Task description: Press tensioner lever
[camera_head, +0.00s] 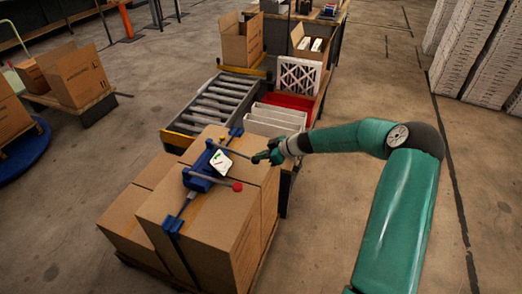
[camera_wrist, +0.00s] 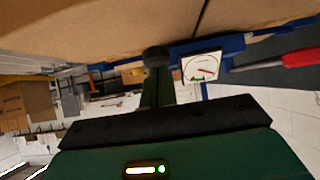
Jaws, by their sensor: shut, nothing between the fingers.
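The blue tensioner (camera_head: 201,178) lies on top of the stacked cartons on a strap line. Its white gauge card (camera_head: 222,162) faces up and also shows in the wrist view (camera_wrist: 202,67). The tensioner lever, a grey bar with a red end (camera_head: 237,186), sticks out to the right and shows at the right edge of the wrist view (camera_wrist: 300,58). A second dark bar (camera_head: 232,151) runs from the tensioner towards my gripper. My gripper (camera_head: 262,158) is shut and empty at the right edge of the top carton, behind the red end; contact with the dark bar is unclear.
The cartons (camera_head: 205,217) stand on a pallet. Floor to the right is clear up to white stacks (camera_head: 470,45).

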